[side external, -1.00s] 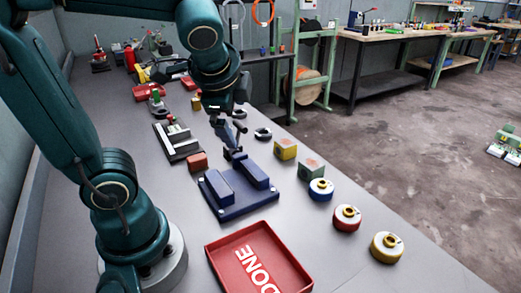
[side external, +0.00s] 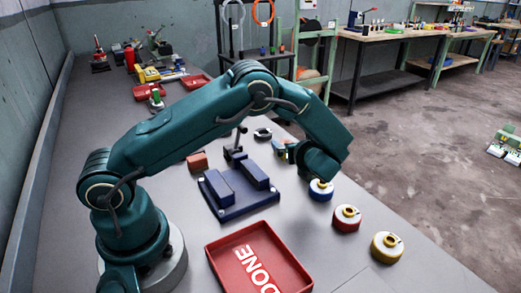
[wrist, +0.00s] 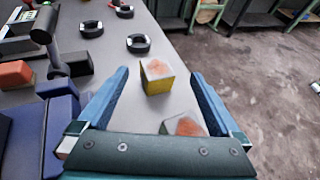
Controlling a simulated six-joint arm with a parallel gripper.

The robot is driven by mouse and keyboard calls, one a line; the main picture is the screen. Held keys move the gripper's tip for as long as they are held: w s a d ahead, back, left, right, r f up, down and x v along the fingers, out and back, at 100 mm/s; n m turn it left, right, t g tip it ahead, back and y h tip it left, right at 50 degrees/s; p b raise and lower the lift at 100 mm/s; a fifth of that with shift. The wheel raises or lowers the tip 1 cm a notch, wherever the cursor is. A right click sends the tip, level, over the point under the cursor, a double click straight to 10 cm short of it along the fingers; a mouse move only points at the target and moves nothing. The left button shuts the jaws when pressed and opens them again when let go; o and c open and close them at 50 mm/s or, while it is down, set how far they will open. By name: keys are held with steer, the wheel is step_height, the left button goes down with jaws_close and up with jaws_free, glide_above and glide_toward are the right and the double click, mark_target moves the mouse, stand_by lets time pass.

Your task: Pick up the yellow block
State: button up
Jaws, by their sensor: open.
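The yellow block (wrist: 156,79) has a pale top with a reddish mark. In the wrist view it sits on the grey table, framed by my gripper's two blue fingers. My gripper (wrist: 160,74) is open and empty. I cannot tell how high the fingers are above the block. In the side view my gripper (side external: 284,149) is at the right part of the table, and the arm and gripper hide the yellow block there.
A greenish block (wrist: 186,126) is close by, partly covered by my gripper. A blue fixture (side external: 240,190) stands to the left, with an orange block (side external: 197,161) behind it. Blue, red (side external: 346,218) and yellow (side external: 387,247) round parts line the right. A red tray (side external: 257,258) is in front.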

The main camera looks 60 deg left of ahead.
steer(key=shift+s+f, duration=0.15)
steer(key=shift+f, duration=0.45)
steer(key=shift+a+f, duration=0.15)
steer(key=shift+f, duration=0.05)
steer(key=shift+x, duration=2.25)
jaws_close()
